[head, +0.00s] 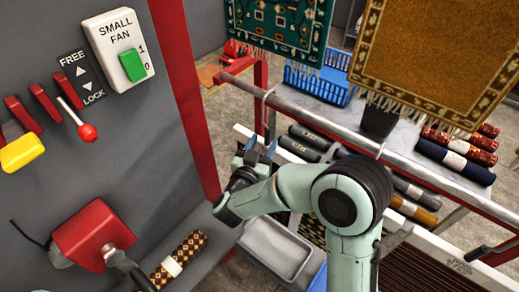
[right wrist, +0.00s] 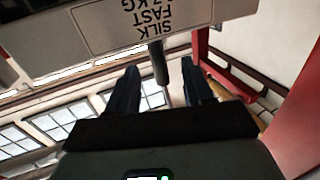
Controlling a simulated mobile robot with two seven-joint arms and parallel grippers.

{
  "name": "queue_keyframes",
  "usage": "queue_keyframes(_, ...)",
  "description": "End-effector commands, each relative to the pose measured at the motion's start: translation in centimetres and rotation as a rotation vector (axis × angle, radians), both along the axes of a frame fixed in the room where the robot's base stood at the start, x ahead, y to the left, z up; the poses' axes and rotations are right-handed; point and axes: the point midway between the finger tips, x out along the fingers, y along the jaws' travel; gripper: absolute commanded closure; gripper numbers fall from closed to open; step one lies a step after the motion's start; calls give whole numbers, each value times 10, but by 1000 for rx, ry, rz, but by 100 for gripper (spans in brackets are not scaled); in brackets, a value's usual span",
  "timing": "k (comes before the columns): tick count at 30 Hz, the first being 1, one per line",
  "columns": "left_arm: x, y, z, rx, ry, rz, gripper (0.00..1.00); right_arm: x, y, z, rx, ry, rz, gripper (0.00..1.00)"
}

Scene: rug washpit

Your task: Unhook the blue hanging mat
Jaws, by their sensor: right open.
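No plainly blue hanging mat shows in either view. A dark green-teal patterned rug (head: 277,22) hangs at the top of the head view, and a golden-brown rug (head: 425,50) with a patterned border hangs at the upper right. My right gripper (head: 261,150) is open, near the red-edged panel and apart from both rugs. In the right wrist view, its two fingers (right wrist: 160,92) stand apart, with a dark rod (right wrist: 158,62) showing between them under a plate lettered "SILK FAST"; whether they touch it I cannot tell. My left gripper is out of view.
A grey panel (head: 120,140) with a fan switch (head: 132,65) and a red-knobbed lever (head: 87,132) fills the left. A metal rail (head: 320,122) runs across the middle. Rolled rugs (head: 455,160), a blue crate (head: 318,78) and a grey tray (head: 273,250) stand around my right arm.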

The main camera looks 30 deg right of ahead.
Motion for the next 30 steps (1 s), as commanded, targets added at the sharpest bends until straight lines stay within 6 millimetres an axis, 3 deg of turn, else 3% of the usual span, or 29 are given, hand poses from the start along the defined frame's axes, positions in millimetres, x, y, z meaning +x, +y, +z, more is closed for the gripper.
queue_keyframes(13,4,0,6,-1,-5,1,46,20,-26,0,-1,0,-2,49)
queue_keyframes(28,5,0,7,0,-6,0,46,25,-31,0,-1,0,0,49)
queue_keyframes(29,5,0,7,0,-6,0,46,25,-31,0,-1,0,0,52)
queue_keyframes(30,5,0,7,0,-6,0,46,25,-31,0,-1,0,0,65)
